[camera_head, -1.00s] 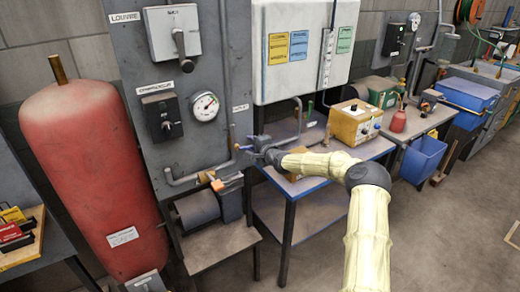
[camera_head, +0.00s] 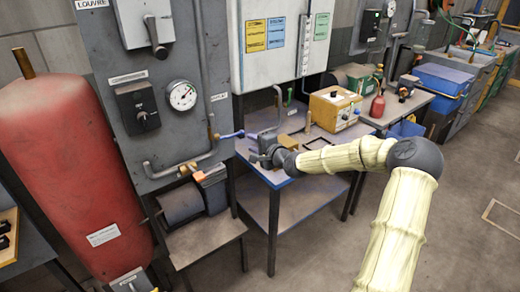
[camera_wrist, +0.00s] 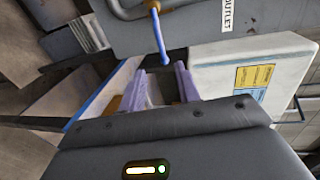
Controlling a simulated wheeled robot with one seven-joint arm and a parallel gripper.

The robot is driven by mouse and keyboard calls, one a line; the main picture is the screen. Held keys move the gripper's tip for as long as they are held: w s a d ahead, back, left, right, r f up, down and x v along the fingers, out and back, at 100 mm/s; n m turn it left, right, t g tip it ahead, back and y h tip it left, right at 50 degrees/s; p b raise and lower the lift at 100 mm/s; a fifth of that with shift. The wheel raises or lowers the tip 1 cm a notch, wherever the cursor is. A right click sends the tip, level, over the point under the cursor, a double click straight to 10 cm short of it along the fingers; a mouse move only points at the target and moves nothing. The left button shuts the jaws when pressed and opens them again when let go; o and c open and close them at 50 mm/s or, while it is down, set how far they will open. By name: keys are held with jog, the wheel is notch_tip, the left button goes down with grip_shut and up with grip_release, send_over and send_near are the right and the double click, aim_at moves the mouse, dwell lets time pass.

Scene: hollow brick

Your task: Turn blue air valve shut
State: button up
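The blue air valve lever (camera_head: 232,135) sticks out to the right from its brass fitting on the grey panel's pipe. In the wrist view, the blue lever (camera_wrist: 161,40) hangs from the brass stem (camera_wrist: 153,6), its tip just beyond and roughly between my finger ends. My gripper (camera_head: 254,152) is just right of and below the lever in the head view. In the wrist view, the two fingers of my gripper (camera_wrist: 163,72) are apart with a gap between them and nothing held. I cannot tell whether the lever touches a finger.
The grey panel (camera_head: 105,60) carries a gauge (camera_head: 181,96), switches and pipes. A red tank (camera_head: 65,185) stands at left. A white cabinet (camera_head: 254,75) hangs behind. The floor at right is open.

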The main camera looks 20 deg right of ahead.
jog(key=shift+v, duration=1.75)
jog(key=s+a+f+n+g+h+p, duration=0.1)
jog(key=s+a+f+n+g, duration=0.25)
jog(key=s, duration=0.25)
jog(key=s+a+f+n+g+h+p, duration=0.1)
jog(key=s+a+f+n+g+p, duration=0.1)
jog(key=s+a+f+n+g, duration=0.25)
jog(key=s+d+r+n+g+h+p, duration=0.1)
jog(key=s+r+n+g+h+p, duration=0.1)
jog(key=s, duration=0.9)
jog(key=s+d+r+n+g+h+p, duration=0.1)
jog(key=s+d+r+n+g+h, duration=0.1)
jog(key=s+r+n, duration=0.2)
jog(key=s+r, duration=0.3)
jog(key=s, duration=0.5)
jog(key=shift+p, duration=0.35)
